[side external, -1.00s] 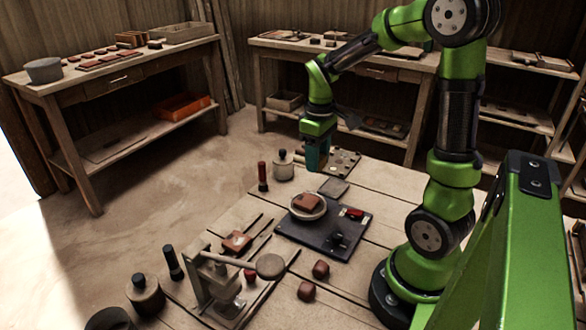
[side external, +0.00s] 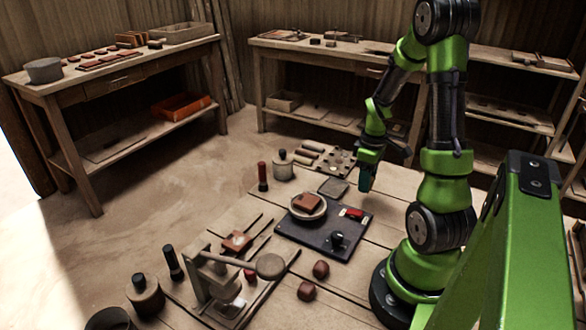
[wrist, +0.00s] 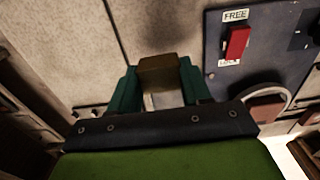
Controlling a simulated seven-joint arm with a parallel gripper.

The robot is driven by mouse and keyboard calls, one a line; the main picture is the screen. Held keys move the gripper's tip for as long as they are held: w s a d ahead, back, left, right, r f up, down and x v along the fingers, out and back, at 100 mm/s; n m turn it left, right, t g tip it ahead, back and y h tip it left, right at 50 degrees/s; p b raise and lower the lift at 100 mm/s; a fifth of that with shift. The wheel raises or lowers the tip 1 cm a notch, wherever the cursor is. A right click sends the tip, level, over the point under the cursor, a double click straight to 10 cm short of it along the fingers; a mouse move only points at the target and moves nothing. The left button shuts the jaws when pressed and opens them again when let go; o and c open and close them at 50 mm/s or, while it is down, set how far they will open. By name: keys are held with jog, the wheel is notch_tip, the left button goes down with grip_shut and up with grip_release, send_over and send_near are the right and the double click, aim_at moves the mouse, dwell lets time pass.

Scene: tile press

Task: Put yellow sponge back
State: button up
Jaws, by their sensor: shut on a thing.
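My gripper (wrist: 158,90) has teal fingers shut on a small yellow-brown block, which looks like the yellow sponge (wrist: 158,66). The sponge sticks out past the fingertips in the wrist view. In the side view my gripper (side external: 366,182) hangs beyond the far right corner of the dark board (side external: 292,232), above the table. The sponge cannot be made out there. A grey square pad (side external: 333,187) lies on the table left of my gripper. I cannot tell where the sponge's own place is.
The dark board carries a red switch (side external: 352,213) labelled FREE, a black knob (side external: 337,238) and a pale bowl (side external: 293,214) with a reddish tile. A press (side external: 205,279) stands front left. A black-capped jar (side external: 283,169) and a holed board (side external: 340,160) stand at the back.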

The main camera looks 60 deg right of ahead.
jog(key=shift+f, duration=1.8)
jog(key=shift+f, duration=0.15)
jog(key=o, duration=1)
notch_tip(320, 180, up, 12)
jog(key=shift+a+r, duration=0.1)
jog(key=w+a+r+m+t, duration=0.1)
jog(key=a+r, duration=0.3)
jog(key=a, duration=0.5)
jog(key=w+a+r+m+t+y, duration=0.1)
jog(key=a+r+t, duration=0.2)
jog(key=a, duration=0.7)
jog(key=w+a+r+m+t+y, duration=0.1)
jog(key=w+a+r+m+t, duration=0.1)
jog(key=a, duration=0.7)
jog(key=shift+a+r+t, duration=0.15)
jog(key=shift+r+t, duration=0.15)
jog(key=shift+r, duration=0.35)
jog(key=shift+a+r+t, duration=0.15)
jog(key=shift+r+t, duration=0.15)
jog(key=shift+r, duration=0.35)
